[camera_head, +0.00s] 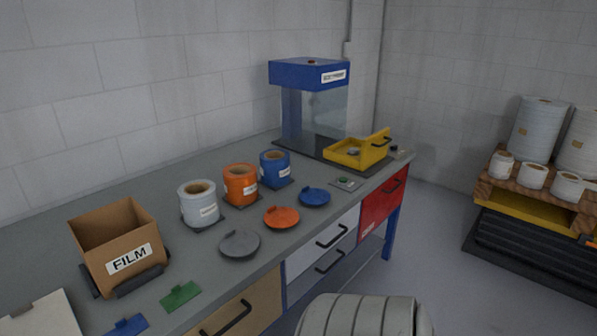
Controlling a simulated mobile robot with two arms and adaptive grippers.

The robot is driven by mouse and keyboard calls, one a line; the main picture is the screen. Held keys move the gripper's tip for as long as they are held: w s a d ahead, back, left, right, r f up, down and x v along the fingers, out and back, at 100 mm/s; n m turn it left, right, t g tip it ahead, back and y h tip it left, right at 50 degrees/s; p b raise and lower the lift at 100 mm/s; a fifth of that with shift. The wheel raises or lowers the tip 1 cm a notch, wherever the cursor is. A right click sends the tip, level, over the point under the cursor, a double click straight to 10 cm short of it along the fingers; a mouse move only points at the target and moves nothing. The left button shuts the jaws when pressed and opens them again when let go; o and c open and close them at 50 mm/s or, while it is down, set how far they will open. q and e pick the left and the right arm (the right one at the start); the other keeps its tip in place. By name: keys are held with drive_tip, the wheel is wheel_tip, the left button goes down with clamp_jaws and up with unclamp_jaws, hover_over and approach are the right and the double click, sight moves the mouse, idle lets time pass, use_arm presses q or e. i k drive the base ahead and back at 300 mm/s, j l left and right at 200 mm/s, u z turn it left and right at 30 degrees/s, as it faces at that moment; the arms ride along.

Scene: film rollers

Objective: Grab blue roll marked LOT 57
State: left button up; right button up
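A blue roll (270,173) with a brown core and a small white label stands upright on a dark pad on the grey workbench (215,281). It is the rightmost of three rolls in a row. The label's print is too small to read, so I cannot tell whether it says LOT 57. An orange roll (234,190) and a white roll (192,206) stand to its left, also labelled. Neither of my grippers is in view.
An open cardboard box marked FILM (102,254) stands left. Grey (239,244), orange (281,217) and blue (315,196) discs lie in front of the rolls. A blue-topped clear cabinet (305,74) and yellow tray (372,154) stand behind right. A loaded pallet (549,206) is far right.

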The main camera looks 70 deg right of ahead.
sight(274, 163)
drive_tip(key=z, duration=2.15)
drive_tip(key=i+l, duration=0.15)
drive_tip(key=l, duration=0.15)
drive_tip(key=i+l+u, duration=0.15)
drive_tip(key=i+l, duration=0.05)
drive_tip(key=l, duration=0.05)
